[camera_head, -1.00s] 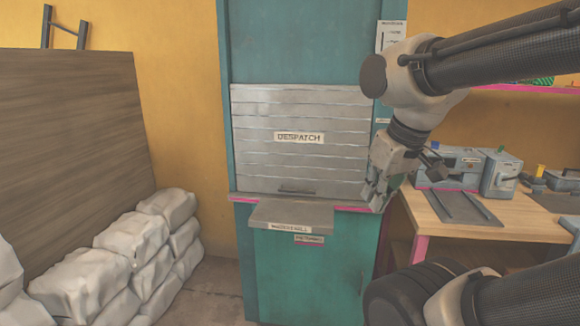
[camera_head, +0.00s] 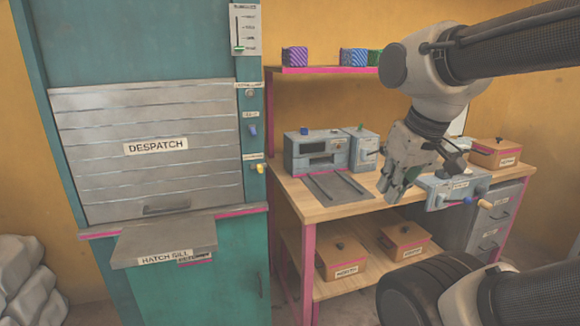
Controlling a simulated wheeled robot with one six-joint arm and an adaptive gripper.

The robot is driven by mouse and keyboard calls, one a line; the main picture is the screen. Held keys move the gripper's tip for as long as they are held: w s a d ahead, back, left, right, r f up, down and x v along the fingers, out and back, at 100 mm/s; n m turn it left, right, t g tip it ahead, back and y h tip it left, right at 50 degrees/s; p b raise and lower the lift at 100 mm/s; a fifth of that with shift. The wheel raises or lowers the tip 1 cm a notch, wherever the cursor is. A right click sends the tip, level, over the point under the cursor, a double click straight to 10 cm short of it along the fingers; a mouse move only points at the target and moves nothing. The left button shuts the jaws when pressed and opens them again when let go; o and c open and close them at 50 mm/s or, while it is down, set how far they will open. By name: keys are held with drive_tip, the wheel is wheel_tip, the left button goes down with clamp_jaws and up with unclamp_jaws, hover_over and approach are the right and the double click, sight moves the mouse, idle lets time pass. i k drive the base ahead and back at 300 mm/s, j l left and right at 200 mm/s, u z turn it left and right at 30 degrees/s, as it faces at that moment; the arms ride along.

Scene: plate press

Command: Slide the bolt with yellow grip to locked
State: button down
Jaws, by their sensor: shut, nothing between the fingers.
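A small bolt with a yellow grip (camera_head: 260,169) sits low on the teal frame at the right side of the despatch shutter, beneath a small label too small to read. A blue grip (camera_head: 253,130) sits above it on the same frame. My gripper (camera_head: 389,189) is shut and empty, pointing down in front of the workbench. In the picture it is well to the right of the yellow grip and apart from it. I cannot tell the bolt's position from here.
The grey despatch shutter (camera_head: 150,150) is down, with the hatch sill (camera_head: 165,238) jutting out below it. The wooden workbench (camera_head: 300,199) carries a grey machine (camera_head: 317,150) and a blue-grey press (camera_head: 440,189). Boxes sit on its lower shelf.

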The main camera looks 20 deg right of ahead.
sight(260, 166)
drive_tip(key=i+l, duration=0.1)
drive_tip(key=i, duration=0.8)
